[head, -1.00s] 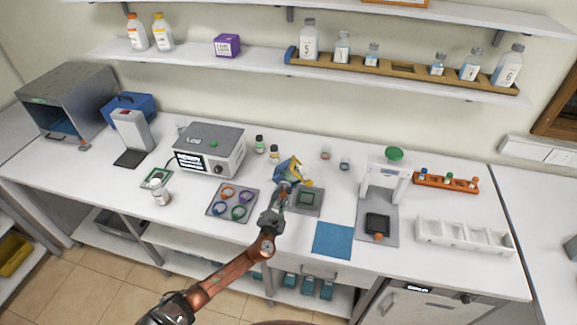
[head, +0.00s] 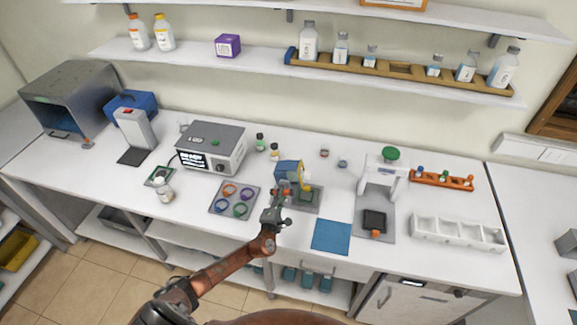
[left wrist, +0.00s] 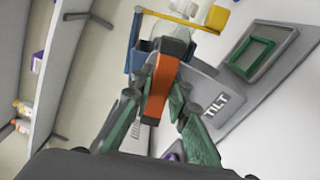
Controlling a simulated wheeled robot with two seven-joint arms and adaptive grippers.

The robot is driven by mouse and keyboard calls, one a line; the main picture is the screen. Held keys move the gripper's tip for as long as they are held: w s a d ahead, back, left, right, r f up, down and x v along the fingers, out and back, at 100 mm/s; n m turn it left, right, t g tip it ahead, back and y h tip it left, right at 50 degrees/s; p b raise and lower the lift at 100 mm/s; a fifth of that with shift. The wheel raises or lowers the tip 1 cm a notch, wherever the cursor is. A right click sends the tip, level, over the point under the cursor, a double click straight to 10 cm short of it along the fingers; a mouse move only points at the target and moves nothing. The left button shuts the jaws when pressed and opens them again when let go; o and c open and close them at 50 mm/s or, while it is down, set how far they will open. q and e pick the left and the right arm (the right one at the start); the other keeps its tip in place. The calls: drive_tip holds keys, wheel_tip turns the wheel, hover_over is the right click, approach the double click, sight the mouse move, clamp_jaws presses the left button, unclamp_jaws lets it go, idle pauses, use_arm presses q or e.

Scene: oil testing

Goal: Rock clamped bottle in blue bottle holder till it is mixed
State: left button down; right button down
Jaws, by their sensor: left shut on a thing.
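The blue bottle holder (head: 288,168) is at the middle of the bench, above a grey plate marked TILT (left wrist: 216,105). Its yellow clamp bar (left wrist: 180,17) crosses over a clear bottle (left wrist: 171,28) in the left wrist view. The contents of the bottle are not clear. My left gripper (head: 284,190) is at the near side of the holder. In the left wrist view its green fingers are shut on the holder's orange handle (left wrist: 159,88). The grip on the handle is partly hidden. My right gripper is not in view.
A tray of coloured rings (head: 234,199) and a grey instrument (head: 211,147) are to the left. A blue mat (head: 331,237) and a white stand (head: 383,173) are to the right. Small bottles stand behind.

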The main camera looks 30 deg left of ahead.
use_arm(q)
drive_tip(key=shift+f+n+b, duration=0.1)
drive_tip(key=shift+n+b, duration=0.2)
drive_tip(key=shift+b, duration=0.1)
drive_tip(key=n+b, duration=0.2)
drive_tip(key=n, duration=0.1)
drive_tip(key=n+b, duration=0.3)
drive_tip(key=shift+f+n, duration=0.2)
drive_tip(key=shift+n, duration=0.2)
drive_tip(key=shift+d+r+n+b, duration=0.1)
drive_tip(key=shift+n+b, duration=0.4)
drive_tip(key=shift+r+n, duration=0.1)
drive_tip(key=shift+n, duration=0.2)
drive_tip(key=shift+r, duration=0.1)
